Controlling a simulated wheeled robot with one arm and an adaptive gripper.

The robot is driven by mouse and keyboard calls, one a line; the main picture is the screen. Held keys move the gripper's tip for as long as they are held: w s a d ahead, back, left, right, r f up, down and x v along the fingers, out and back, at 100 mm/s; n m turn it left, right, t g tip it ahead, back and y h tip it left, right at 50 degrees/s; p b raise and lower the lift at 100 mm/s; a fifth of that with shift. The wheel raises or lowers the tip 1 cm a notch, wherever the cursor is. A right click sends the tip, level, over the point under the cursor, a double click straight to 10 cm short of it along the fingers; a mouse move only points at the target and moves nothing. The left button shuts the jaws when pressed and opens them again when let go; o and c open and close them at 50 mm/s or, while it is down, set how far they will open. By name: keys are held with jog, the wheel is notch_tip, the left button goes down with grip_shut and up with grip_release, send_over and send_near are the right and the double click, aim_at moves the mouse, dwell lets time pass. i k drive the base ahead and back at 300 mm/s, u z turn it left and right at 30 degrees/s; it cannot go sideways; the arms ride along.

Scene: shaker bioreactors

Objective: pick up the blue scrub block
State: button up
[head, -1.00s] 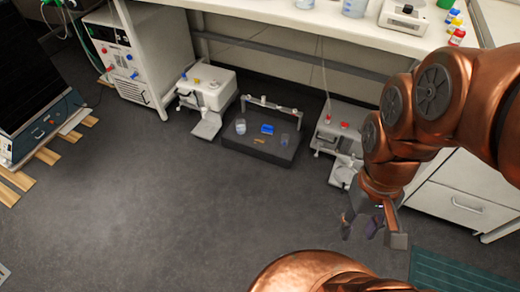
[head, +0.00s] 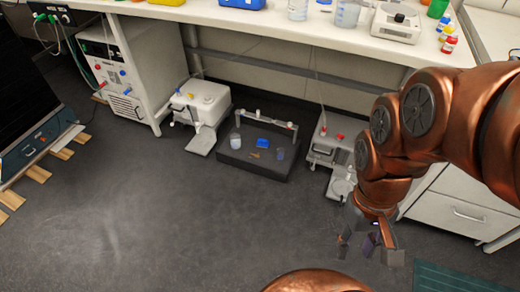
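The blue scrub block (head: 263,143) is small and bright blue. It lies on the dark low platform (head: 252,168) on the floor under the bench, between a clear beaker on its left and a darker cup on its right. My gripper (head: 357,244) hangs at the right of the head view, well to the right of the block and nearer to me. Its fingers look spread, with nothing visibly held, though they are small in this view.
A beaker (head: 235,141), a cup (head: 281,153) and a yellowish item (head: 254,155) share the platform. White machines stand left (head: 200,105) and right (head: 325,150) of it. The bench top (head: 270,18) overhangs behind. Open grey floor (head: 180,225) lies in front.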

aim_at(263, 144)
jog(key=u, duration=0.35)
jog(key=i, duration=1)
jog(key=u, duration=1.05)
jog(key=i, duration=0.2)
jog(key=u, duration=0.15)
